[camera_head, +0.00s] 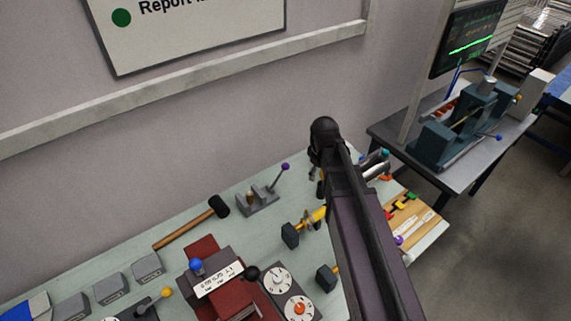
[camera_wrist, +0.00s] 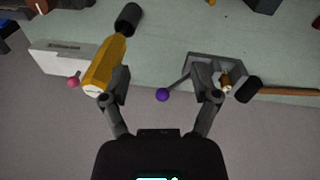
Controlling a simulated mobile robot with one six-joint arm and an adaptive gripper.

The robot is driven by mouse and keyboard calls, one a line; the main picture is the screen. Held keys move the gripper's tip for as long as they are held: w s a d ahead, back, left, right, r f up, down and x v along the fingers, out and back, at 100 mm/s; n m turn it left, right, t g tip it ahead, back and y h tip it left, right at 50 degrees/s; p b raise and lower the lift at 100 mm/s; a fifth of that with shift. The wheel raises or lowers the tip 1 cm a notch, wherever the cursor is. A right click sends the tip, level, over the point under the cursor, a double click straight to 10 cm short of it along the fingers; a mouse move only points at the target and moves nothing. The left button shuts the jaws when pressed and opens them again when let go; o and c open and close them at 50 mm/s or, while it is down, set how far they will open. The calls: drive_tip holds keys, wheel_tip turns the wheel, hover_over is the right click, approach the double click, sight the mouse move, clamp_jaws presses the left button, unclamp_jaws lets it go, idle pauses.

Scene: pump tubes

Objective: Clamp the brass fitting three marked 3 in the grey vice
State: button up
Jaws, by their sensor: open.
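The grey vice (camera_head: 262,203) stands on the bench near the wall, with a purple ball on its lever. It also shows in the wrist view (camera_wrist: 196,60), right of centre. A small brass-coloured piece (camera_wrist: 226,80) shows at the vice, partly covered by my right finger; it also shows in the head view (camera_head: 250,197). I cannot read any number on it or tell whether it is clamped. My gripper (camera_wrist: 163,98) is open, its fingers wide apart with nothing held between them. In the head view my arm hides most of it.
A yellow-handled tool (camera_wrist: 104,66) lies behind my left finger. A black-headed mallet (camera_head: 190,223) lies left of the vice. A red and grey device (camera_head: 222,278) and round dials (camera_head: 278,281) fill the front. A second bench (camera_head: 440,175) stands at the right.

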sight(286, 164)
drive_tip(key=w+a+r+n+t+p, duration=0.1)
drive_tip(key=w+a+r+n+p, duration=0.1)
drive_tip(key=w+a+n, duration=0.7)
drive_tip(key=shift+a+r+n, duration=0.3)
drive_tip(key=shift+a+r, duration=0.3)
drive_tip(key=shift+a, duration=0.3)
drive_tip(key=shift+w+f, duration=0.1)
drive_tip(key=w+f+b, duration=0.1)
drive_tip(key=f+b, duration=0.7)
drive_tip(key=f, duration=0.1)
drive_tip(key=w+f+b, duration=0.1)
drive_tip(key=f+b, duration=0.3)
drive_tip(key=b, duration=0.1)
drive_tip(key=shift+w+f, duration=0.2)
drive_tip(key=shift+w, duration=0.1)
clamp_jaws()
